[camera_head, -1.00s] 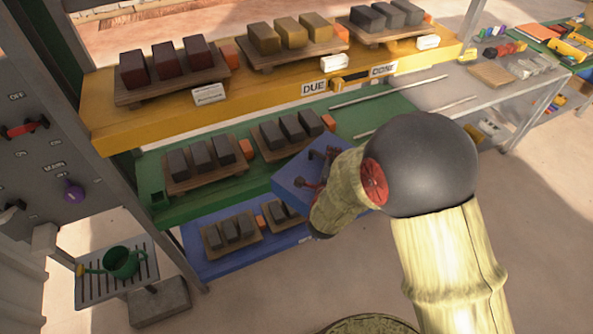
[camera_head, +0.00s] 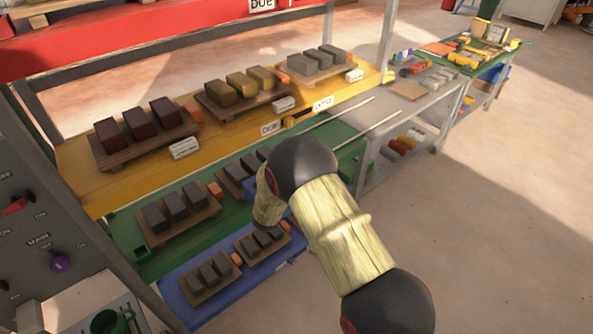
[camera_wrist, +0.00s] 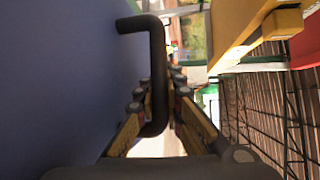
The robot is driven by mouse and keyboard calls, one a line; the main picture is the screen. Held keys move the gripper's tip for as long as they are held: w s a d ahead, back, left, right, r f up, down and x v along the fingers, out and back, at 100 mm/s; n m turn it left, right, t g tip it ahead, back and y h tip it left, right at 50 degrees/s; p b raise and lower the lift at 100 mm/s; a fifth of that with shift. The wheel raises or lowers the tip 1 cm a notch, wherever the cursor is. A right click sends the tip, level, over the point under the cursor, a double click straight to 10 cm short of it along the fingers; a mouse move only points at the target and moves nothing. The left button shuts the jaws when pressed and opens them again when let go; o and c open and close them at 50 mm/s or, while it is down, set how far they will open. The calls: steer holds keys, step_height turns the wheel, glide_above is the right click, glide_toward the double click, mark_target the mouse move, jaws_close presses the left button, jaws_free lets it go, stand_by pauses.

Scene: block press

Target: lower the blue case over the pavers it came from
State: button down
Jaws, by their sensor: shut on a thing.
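The blue case (camera_wrist: 60,80) fills the left of the wrist view as a flat blue face with a black bar handle (camera_wrist: 150,60). My gripper (camera_wrist: 160,100) is shut on that handle. In the head view my arm hides the gripper and most or all of the case, in front of the green shelf's right part. Dark pavers lie on wooden boards on the green shelf, one set at left (camera_head: 175,208) and one partly hidden (camera_head: 232,176). More grey pavers stand on the blue bottom shelf, at left (camera_head: 211,272) and right (camera_head: 262,241). I cannot tell which set the case came from.
The yellow shelf (camera_head: 75,170) above holds red, tan and grey blocks on boards. A red shelf (camera_head: 120,45) is higher up. A switch panel (camera_head: 30,240) stands at left. A grey table (camera_head: 400,115) stands at right; the floor in front is clear.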

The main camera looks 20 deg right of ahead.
steer(key=shift+w+a+b, duration=1.4)
steer(key=shift+w+a, duration=0.5)
steer(key=shift+w, duration=3.85)
steer(key=shift+w+a+b, duration=1.4)
steer(key=shift+w+a, duration=0.45)
steer(key=shift+w, duration=3.85)
steer(key=shift+w+f+b, duration=0.15)
steer(key=shift+f+b, duration=1.2)
steer(key=shift+f, duration=1.05)
steer(key=shift+f, duration=0.35)
steer(key=c, duration=2)
jaws_free()
steer(key=shift+o, duration=0.9)
steer(key=shift+a+f, duration=0.1)
steer(key=shift+f, duration=0.05)
